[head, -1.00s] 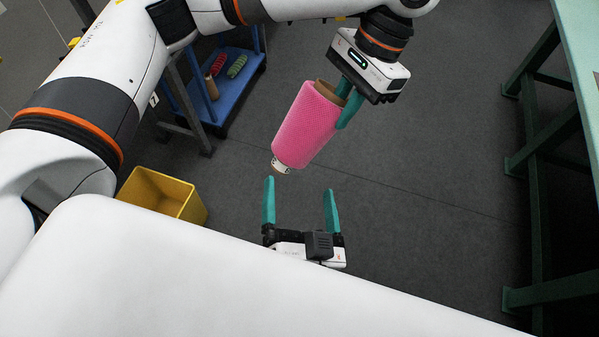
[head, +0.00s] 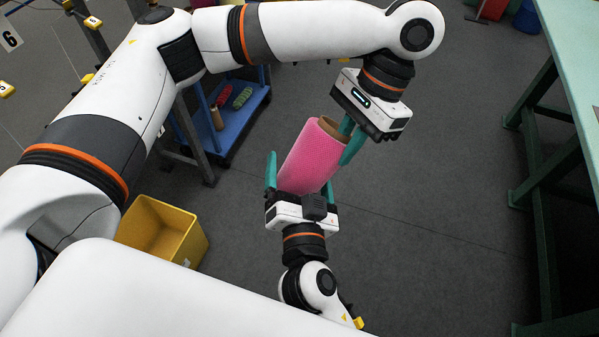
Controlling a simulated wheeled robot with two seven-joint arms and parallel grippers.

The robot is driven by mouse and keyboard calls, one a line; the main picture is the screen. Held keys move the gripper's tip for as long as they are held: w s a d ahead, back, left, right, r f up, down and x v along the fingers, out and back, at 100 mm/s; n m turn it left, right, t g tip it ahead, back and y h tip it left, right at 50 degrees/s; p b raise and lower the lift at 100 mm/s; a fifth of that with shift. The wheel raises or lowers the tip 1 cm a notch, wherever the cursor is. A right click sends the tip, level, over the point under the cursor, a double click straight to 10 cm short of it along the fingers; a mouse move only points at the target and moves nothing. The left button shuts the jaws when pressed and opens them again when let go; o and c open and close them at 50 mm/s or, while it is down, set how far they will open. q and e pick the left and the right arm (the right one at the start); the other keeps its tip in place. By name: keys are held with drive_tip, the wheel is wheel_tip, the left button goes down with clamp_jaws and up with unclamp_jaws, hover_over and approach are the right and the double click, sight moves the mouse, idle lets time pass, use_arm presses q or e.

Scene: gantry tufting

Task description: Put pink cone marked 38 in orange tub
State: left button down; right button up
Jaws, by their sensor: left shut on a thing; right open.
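The pink cone (head: 311,158) hangs tilted in the air in the head view, its open brown tube end up and to the right. My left gripper (head: 346,143) is shut on the wall of that upper end. My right gripper (head: 300,169) is open at the cone's lower end. I cannot tell whether the fingers touch the cone. The cone's lower tip is hidden by the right gripper, and no number is readable. No clearly orange tub is in view.
A yellow bin (head: 186,236) stands on the floor at lower left, seemingly empty. A blue-shelved cart (head: 240,117) at upper left holds red, green and brown items. A green table (head: 575,60) stands along the right edge. The floor between is clear.

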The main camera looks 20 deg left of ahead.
drive_tip(key=c, duration=1.2)
use_arm(q)
drive_tip(key=c, duration=1.3)
unclamp_jaws()
use_arm(e)
drive_tip(key=shift+r, duration=0.1)
drive_tip(key=shift+c, duration=0.6)
